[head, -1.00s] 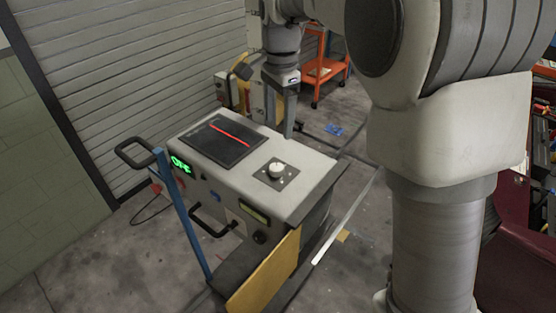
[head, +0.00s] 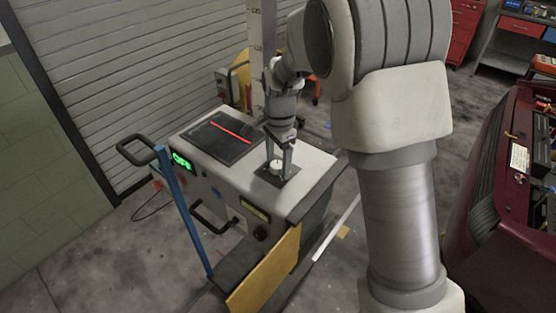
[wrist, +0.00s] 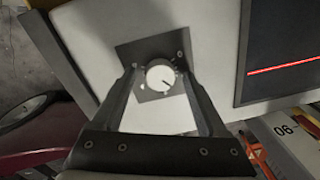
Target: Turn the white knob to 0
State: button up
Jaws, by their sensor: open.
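The white knob (wrist: 160,77) sits on a dark square plate (wrist: 138,52) on top of the grey machine cabinet. In the wrist view it lies between the fingertips of my open gripper (wrist: 158,72), with a gap on each side. A dark pointer mark on the knob points toward the lower right of that view. Scale digits around it are too small to read. In the head view my gripper (head: 278,155) reaches down over the knob (head: 276,167) and partly covers it. Whether the fingers touch the knob cannot be told.
The cabinet (head: 300,197) also carries a dark screen with a red line (head: 222,138) and a green lit display (head: 182,162). A blue post with a handle (head: 180,215) and a yellow panel (head: 265,272) stand at its front. A dark red car (head: 500,210) is at the right.

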grip_shut()
jog(key=shift+n, duration=0.3)
jog(key=n+b, duration=0.1)
jog(key=n, duration=0.2)
jog(key=shift+w+n, duration=0.1)
jog(key=shift+n, duration=0.3)
jog(key=n, duration=0.3)
jog(key=shift+n+b, duration=0.3)
jog(key=n, duration=0.4)
jog(key=shift+n+g, duration=0.3)
jog(key=shift+n, duration=1.9)
jog(key=shift+a, duration=0.1)
